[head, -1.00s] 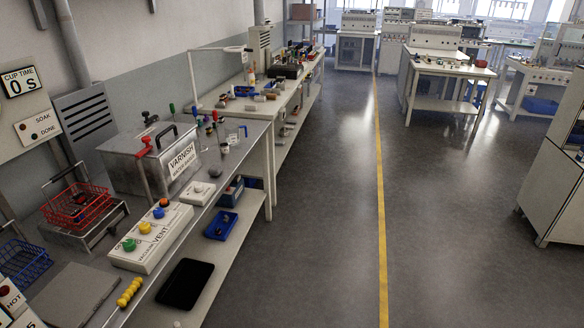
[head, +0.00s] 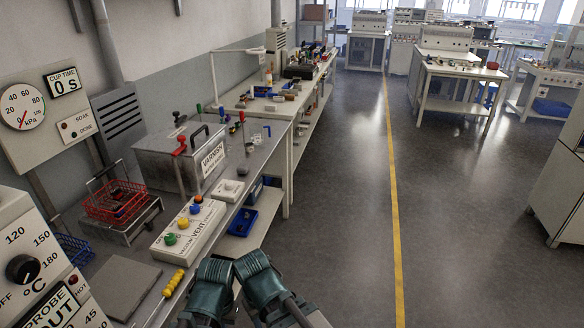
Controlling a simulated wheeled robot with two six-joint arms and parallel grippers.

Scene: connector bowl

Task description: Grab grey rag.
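I cannot make out a grey rag for certain. A flat, dark grey square sheet (head: 122,286) lies on the near bench at lower left, but I cannot tell whether it is cloth or a plate. Two teal parts of my arms show at the bottom middle of the head view, close together beside the bench's front edge.
The near bench holds a varnish tank (head: 180,158), a red wire basket (head: 115,202), a white button box (head: 190,228) and a yellow beaded handle (head: 173,282). A blue bin (head: 238,221) sits on the shelf below. Open floor (head: 335,210) lies to the right.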

